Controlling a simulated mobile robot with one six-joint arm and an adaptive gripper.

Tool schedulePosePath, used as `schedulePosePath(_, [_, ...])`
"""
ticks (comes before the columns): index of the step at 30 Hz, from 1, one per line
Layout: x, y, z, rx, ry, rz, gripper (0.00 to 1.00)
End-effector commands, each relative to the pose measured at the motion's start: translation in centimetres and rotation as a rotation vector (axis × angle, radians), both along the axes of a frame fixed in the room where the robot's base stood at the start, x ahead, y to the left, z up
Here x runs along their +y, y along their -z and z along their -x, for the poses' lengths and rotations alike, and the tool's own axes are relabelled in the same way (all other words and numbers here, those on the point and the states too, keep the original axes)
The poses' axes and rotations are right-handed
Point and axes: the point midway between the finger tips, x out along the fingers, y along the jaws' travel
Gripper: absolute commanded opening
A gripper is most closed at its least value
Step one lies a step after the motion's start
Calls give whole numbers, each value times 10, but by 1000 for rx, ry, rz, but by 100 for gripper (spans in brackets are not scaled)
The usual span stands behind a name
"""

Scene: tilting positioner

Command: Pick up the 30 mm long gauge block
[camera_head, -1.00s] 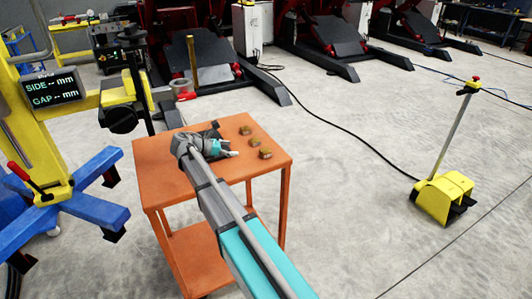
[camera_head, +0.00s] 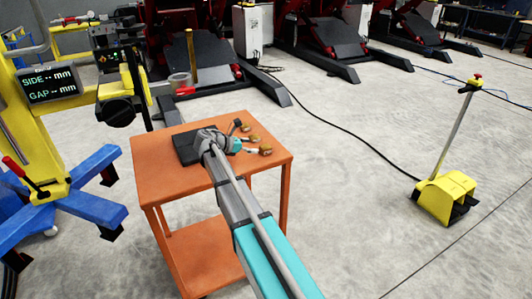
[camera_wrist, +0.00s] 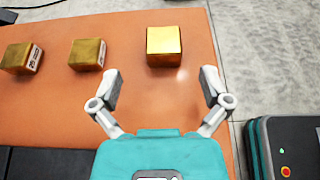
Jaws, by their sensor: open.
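Three gold gauge blocks sit in a row on the orange cart top. In the wrist view they are a left block (camera_wrist: 20,57), a middle block (camera_wrist: 87,54) and a right block (camera_wrist: 164,46), which looks largest. The left and middle blocks carry small white labels that I cannot read surely; no label shows on the right one, so I cannot tell which is 30 mm. My gripper (camera_wrist: 161,82) is open and empty. The right block lies ahead of the gap between its fingers, apart from them. In the head view my gripper (camera_head: 244,138) is beside the blocks.
The orange cart (camera_head: 165,189) has a dark flat pad (camera_head: 186,147) left of my gripper. A yellow stand with a display (camera_head: 52,86) and blue legs is at left. A yellow pedal unit (camera_head: 444,196) stands on open floor at right.

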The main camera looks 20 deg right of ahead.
Motion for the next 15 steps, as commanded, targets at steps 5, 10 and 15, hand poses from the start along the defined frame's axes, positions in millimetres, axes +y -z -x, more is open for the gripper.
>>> schedulePosePath(5, [-1, 0, 0, 0, 0, 0, 97])
schedulePosePath(10, [-2, 0, 0, -1, 1, 0, 97])
schedulePosePath(15, [-10, 6, 1, 0, 2, 0, 97])
